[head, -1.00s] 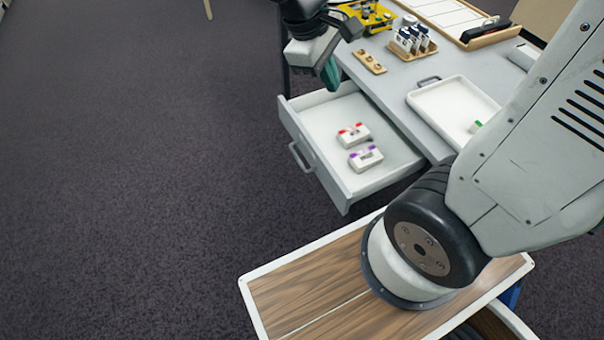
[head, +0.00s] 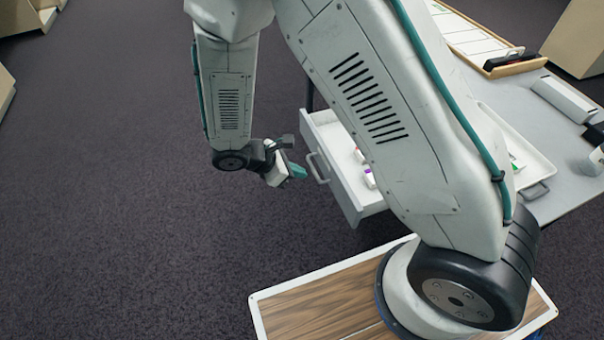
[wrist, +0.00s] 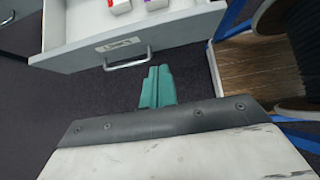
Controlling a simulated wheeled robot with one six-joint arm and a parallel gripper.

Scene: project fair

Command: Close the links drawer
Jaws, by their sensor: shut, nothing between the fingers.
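The links drawer (head: 345,186) is pulled out from the grey table, with its front and grey bar handle (head: 317,168) facing left in the head view. In the wrist view the drawer front (wrist: 182,33) carries a small label and the handle (wrist: 127,60). White blocks with red and purple marks lie inside; my arm hides part of the drawer in the head view. My gripper (head: 299,171), with teal fingers, is shut and empty. It is in front of the drawer near the handle; in the wrist view its fingertips (wrist: 158,72) appear just right of the handle, apparently apart from it.
The table top (head: 570,130) holds a white tray (head: 535,170) and a wooden-edged board (head: 475,38) at the back. My arm covers much of the table. Open carpet (head: 120,220) lies to the left of the drawer.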

